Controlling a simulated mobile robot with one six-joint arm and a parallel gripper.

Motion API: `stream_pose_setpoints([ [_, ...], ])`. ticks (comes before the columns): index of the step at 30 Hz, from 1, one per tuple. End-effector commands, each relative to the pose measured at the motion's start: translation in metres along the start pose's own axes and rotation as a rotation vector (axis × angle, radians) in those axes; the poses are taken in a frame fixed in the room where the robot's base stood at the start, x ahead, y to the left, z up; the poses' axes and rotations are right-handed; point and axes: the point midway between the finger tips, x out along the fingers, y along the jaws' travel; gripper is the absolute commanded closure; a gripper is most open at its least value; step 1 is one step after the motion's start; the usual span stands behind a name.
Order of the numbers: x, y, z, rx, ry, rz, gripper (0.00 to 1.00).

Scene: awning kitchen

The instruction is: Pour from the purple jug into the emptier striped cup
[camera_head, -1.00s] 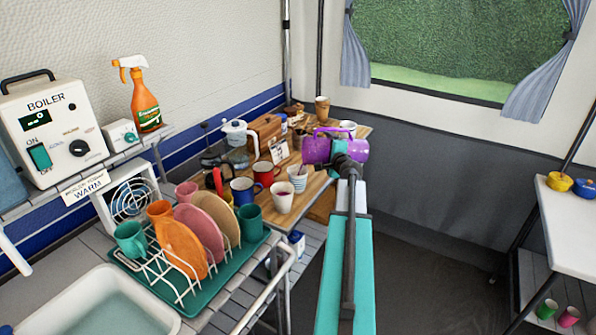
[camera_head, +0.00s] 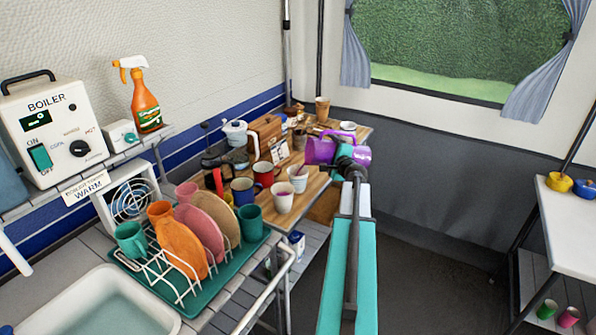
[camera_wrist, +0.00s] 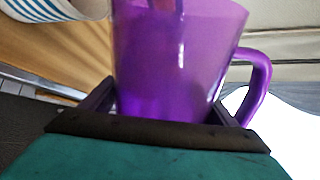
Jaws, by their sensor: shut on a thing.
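The translucent purple jug (camera_head: 320,151) is held above the wooden table in the head view. My gripper (camera_head: 347,160) is shut on it and partly covers it. In the wrist view the jug (camera_wrist: 170,65) fills the middle between my gripper's fingers (camera_wrist: 165,112), with its handle to the right. A blue-and-white striped cup (camera_wrist: 42,8) shows at the top left of the wrist view, apart from the jug. In the head view two pale cups stand left of the jug: a nearer one (camera_head: 283,200) with purple inside, and one (camera_head: 298,180) behind it. Their stripes are too small to tell.
A red mug (camera_head: 263,174) and a blue mug (camera_head: 242,191) stand left of the pale cups. A dish rack with plates (camera_head: 182,245) is in front left. A brown cup (camera_head: 322,110) stands at the table's back. Right of the table is open floor.

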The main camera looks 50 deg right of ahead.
Motion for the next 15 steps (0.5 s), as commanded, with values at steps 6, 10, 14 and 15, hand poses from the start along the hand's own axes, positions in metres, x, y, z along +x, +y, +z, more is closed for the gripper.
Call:
stream_pose_setpoints([
  [6,0.003,0.015,-0.014,0.143,-0.030,0.000,0.55],
  [10,0.004,0.019,-0.015,0.229,-0.047,0.000,0.55],
  [14,0.003,0.014,-0.013,0.287,-0.060,0.000,0.55],
  [15,0.003,0.015,-0.013,0.291,-0.060,0.000,0.55],
])
